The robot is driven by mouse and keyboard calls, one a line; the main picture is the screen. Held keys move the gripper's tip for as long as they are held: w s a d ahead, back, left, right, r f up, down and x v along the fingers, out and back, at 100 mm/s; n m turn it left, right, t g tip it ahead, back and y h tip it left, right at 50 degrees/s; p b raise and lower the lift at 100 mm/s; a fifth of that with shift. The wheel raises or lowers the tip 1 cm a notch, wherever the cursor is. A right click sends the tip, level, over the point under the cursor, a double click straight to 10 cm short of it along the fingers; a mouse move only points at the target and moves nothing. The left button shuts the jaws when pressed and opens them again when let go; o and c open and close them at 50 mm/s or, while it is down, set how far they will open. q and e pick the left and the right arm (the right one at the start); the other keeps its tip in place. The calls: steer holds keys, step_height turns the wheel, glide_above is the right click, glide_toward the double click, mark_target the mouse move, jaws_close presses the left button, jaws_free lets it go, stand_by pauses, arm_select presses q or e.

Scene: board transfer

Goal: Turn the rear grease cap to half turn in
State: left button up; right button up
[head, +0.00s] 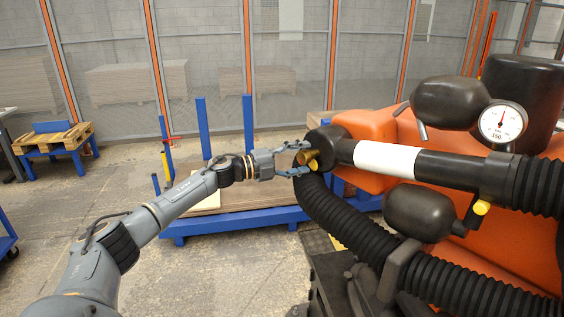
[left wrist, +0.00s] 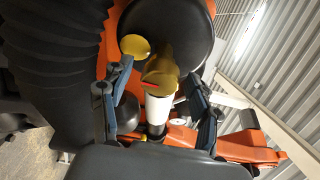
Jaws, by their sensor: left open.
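A brass-coloured grease cap (head: 312,161) sticks out at the left end of the black cylinder (head: 327,144) on the orange machine. My left gripper (head: 296,159) is open, with one finger above the cap and one below it. In the left wrist view the cap (left wrist: 160,72) lies between the spread fingers of my left gripper (left wrist: 158,76), with gaps showing on both sides. Whether the cap is the rear one, and its turn position, I cannot tell. My right gripper is not in view.
A ribbed black hose (head: 352,230) curves below the cylinder. A yellow knob (head: 481,207) and a dial gauge (head: 502,123) are further right. A blue-framed platform (head: 235,222) stands behind my left arm. A yellow round part (left wrist: 135,46) is close beside the cap in the wrist view.

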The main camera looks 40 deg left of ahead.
arm_select(q)
steer(key=v, duration=1.1)
steer(key=shift+d, duration=0.1)
steer(key=shift+f, duration=0.15)
